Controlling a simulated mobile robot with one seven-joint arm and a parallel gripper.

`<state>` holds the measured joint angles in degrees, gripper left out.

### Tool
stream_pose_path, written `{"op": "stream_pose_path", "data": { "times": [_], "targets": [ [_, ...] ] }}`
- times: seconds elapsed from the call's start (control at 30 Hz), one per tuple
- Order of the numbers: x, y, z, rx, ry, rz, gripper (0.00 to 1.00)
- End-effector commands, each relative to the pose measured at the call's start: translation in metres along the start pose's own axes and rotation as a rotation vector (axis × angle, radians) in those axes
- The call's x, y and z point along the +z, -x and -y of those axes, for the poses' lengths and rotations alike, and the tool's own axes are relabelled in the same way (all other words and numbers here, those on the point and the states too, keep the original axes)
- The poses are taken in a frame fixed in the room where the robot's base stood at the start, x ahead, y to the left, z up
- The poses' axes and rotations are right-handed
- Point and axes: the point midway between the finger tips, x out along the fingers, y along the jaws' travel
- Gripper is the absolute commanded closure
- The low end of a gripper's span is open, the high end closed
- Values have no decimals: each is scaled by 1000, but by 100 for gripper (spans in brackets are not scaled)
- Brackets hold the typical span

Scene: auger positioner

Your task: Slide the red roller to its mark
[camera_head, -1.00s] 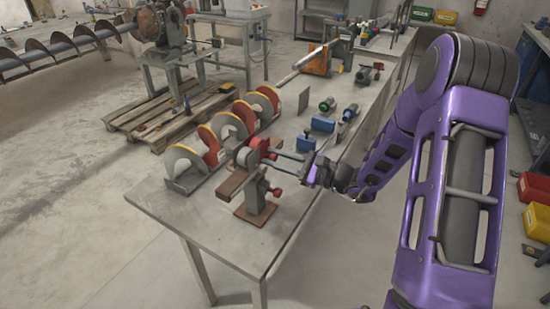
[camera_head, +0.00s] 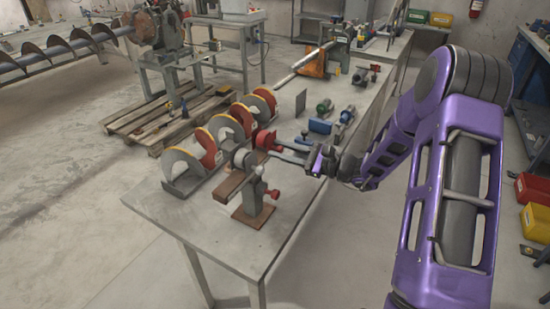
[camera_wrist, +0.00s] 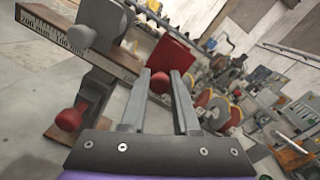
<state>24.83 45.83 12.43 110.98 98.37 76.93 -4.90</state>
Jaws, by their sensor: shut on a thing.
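The mark cannot be made out.
The brown positioner base (camera_head: 251,214) stands on the grey bench (camera_head: 200,236), with a red clamp knob (camera_head: 273,194) at its right. Several red and grey auger flights (camera_head: 182,173) stand close behind to the left. A blue block (camera_head: 320,126) lies farther back. The front bench area is clear.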

Motion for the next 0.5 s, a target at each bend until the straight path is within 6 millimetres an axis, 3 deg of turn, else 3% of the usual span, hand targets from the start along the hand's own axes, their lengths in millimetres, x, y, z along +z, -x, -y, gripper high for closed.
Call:
{"op": "stream_pose_path", "data": {
  "times": [0.3,0.33,0.47,0.5],
  "targets": [
    [-2,1,3,-2,-1,-5,100],
    [-2,1,3,-2,-1,-5,66],
    [-2,1,3,-2,-1,-4,42],
    [-2,1,3,-2,-1,-4,42]
  ]
}}
